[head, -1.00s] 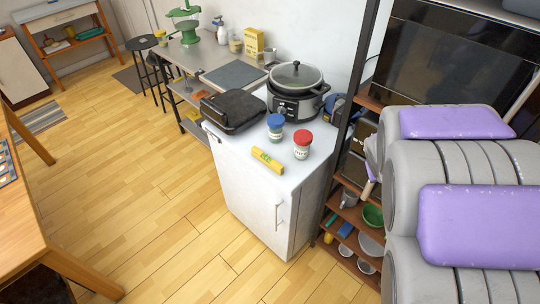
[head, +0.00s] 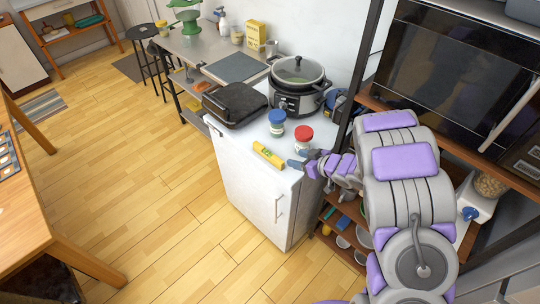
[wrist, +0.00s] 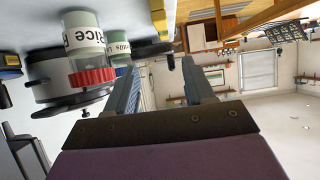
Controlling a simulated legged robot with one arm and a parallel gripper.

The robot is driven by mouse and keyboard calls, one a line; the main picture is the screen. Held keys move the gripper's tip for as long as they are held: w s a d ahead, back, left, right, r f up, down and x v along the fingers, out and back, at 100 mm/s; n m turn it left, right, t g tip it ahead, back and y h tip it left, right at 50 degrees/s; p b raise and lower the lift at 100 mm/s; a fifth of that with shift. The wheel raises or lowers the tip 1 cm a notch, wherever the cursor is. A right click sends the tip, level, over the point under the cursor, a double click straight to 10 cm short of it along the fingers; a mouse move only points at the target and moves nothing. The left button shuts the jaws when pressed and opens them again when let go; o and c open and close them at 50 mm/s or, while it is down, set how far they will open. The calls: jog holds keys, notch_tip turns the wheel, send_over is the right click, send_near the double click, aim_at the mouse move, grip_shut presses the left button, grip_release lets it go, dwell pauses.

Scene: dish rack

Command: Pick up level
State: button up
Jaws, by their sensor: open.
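The level (head: 267,155) is a yellow bar with a green part in its middle. It lies near the front edge of the white cabinet top (head: 238,146) in the head view. My gripper (head: 298,159) is open, just right of the level's right end, with a small gap seeming to remain between them. In the wrist view, my open gripper (wrist: 164,85) has nothing visible between its fingers.
A red-lidded jar (head: 303,136) stands close behind my gripper; the wrist view also shows this jar (wrist: 92,76). A blue-lidded jar (head: 277,121), a slow cooker (head: 297,88) and a black grill (head: 234,104) stand farther back. A shelf unit (head: 335,215) is at right.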

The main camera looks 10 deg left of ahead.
jog(key=b, duration=0.2)
send_near(269, 153)
jog(key=x, duration=0.3)
jog(key=shift+w+a+f, duration=0.1)
jog(key=shift+w+f, duration=0.1)
jog(key=shift+w, duration=0.3)
jog(key=shift+w+a+f, duration=0.2)
jog(key=shift+w+a, duration=0.1)
jog(key=shift+w, duration=0.15)
jog(key=shift+w+a+f, duration=0.1)
jog(key=shift+a+f, duration=0.1)
jog(key=shift+a, duration=0.3)
jog(key=b+x, duration=0.1)
jog(key=x, duration=0.1)
jog(key=b+x, duration=0.1)
jog(key=x, duration=0.1)
jog(key=shift+a+f, duration=0.2)
jog(key=shift+a, duration=0.2)
jog(key=shift+w, duration=0.1)
jog(key=shift+d, duration=0.15)
grip_shut()
